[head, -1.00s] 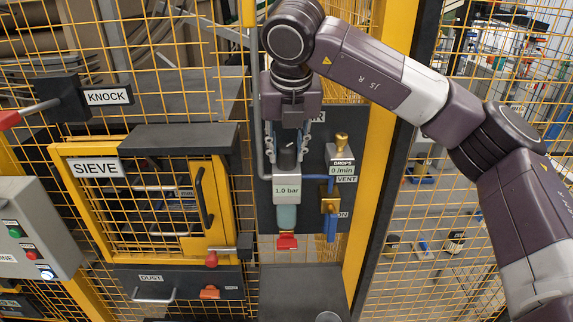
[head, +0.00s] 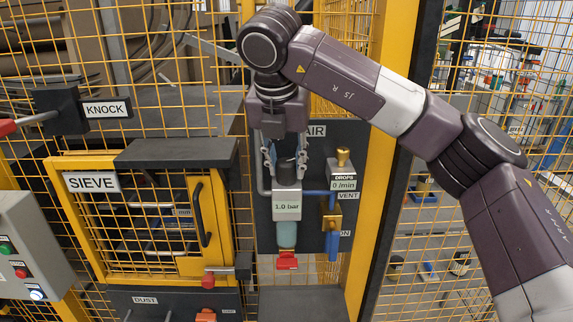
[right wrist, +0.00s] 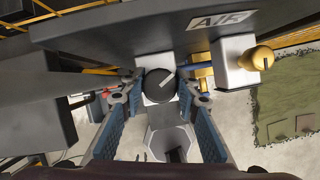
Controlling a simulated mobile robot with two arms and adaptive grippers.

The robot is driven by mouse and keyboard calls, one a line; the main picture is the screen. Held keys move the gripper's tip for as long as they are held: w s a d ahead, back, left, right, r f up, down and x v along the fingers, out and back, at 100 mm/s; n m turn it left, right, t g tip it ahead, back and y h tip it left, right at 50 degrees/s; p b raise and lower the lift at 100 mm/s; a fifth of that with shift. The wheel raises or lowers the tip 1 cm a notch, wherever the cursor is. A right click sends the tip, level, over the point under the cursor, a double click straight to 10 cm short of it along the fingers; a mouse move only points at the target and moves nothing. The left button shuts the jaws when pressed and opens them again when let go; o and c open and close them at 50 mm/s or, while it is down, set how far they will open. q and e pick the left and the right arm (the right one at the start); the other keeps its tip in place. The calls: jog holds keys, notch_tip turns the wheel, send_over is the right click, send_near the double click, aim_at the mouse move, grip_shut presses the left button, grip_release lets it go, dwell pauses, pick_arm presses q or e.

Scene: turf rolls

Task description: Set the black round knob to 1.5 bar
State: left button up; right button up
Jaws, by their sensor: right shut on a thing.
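The black round knob (right wrist: 161,86) with a pale pointer line sits on top of the air regulator. Its display (head: 287,206) reads 1.0 bar, above a blue-green bowl (head: 287,236). My right gripper (head: 286,172) reaches down from above and is shut on the knob. In the right wrist view its two blue-sided fingers (right wrist: 162,88) stand on either side of the knob. In the head view the fingers partly hide the knob. My left gripper is in neither view.
Right of the regulator are a brass DROPS knob (head: 343,157), a 0 /min display (head: 343,184) and a brass-and-blue vent valve (head: 332,222). A red part (head: 287,262) hangs below the bowl. The yellow sieve door (head: 205,226) stands to the left.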

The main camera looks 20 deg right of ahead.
aim_at(286, 163)
jog(key=shift+r, duration=0.1)
jog(key=o, duration=0.9)
jog(key=shift+s+a+r, duration=0.1)
jog(key=shift+r, duration=0.4)
jog(key=v, duration=0.4)
jog(key=shift+s+a+r, duration=0.1)
jog(key=shift+s+a, duration=0.1)
jog(key=shift+s, duration=0.1)
jog(key=s+a, duration=0.2)
jog(key=s, duration=0.1)
jog(key=s+a, duration=0.1)
jog(key=s, duration=0.2)
jog(key=s+a, duration=0.2)
jog(key=s, duration=0.2)
jog(key=shift+a, duration=0.3)
jog(key=shift+f, duration=0.2)
